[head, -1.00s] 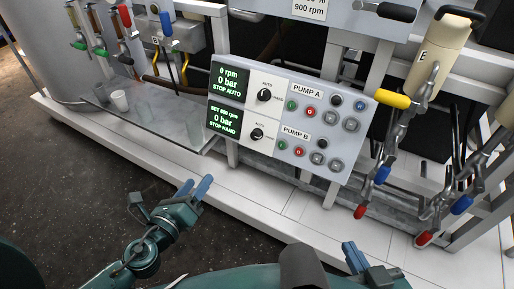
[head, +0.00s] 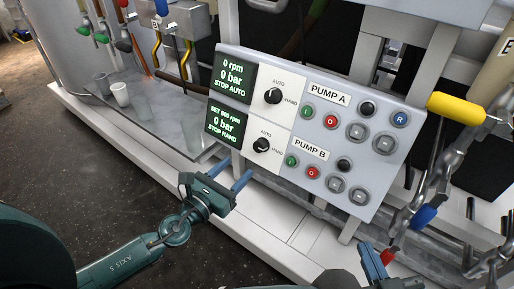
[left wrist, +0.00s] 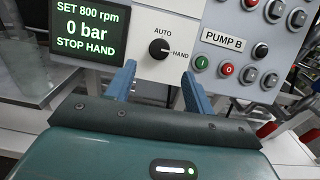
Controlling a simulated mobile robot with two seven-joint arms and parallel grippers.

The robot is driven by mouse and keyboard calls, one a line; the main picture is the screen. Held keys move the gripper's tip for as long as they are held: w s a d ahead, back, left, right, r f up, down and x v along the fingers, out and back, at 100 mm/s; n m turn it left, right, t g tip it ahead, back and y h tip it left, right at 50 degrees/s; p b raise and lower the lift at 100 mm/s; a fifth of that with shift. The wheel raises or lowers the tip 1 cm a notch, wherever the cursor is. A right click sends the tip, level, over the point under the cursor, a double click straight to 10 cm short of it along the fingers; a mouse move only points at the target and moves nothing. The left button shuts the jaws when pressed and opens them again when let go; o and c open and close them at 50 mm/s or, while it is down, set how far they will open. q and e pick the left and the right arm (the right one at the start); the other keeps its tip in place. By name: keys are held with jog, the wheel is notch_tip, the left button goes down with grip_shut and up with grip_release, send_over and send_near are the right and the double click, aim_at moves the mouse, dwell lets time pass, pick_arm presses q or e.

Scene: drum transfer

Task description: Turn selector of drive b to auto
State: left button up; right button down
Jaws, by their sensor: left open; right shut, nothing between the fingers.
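The Pump B selector (head: 262,145) is a black knob on a white plate, marked AUTO above and HAND to its right. It also shows in the left wrist view (left wrist: 159,48), its pale mark towards HAND. The Pump B display (head: 228,124) reads 0 bar and STOP HAND. My left gripper (head: 237,174) is open and empty, below and left of the selector in the head view. In the left wrist view its fingers (left wrist: 157,76) point at the panel, with the selector between their lines, apart from them. My right gripper (head: 376,263) is shut and empty, low at the right.
The Pump A selector (head: 272,96) is just above, beside a display reading STOP AUTO. Several push buttons (head: 331,121) fill the panel's right side. A glass shelf with a white cup (head: 121,94) is left. A yellow-handled valve (head: 458,108) stands right.

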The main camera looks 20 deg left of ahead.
aim_at(258, 148)
pick_arm(q)
jog(key=x, duration=0.9)
jog(key=shift+w+d, duration=0.1)
jog(key=shift+w, duration=0.15)
jog(key=shift+c, duration=0.2)
jog(key=c, duration=0.9)
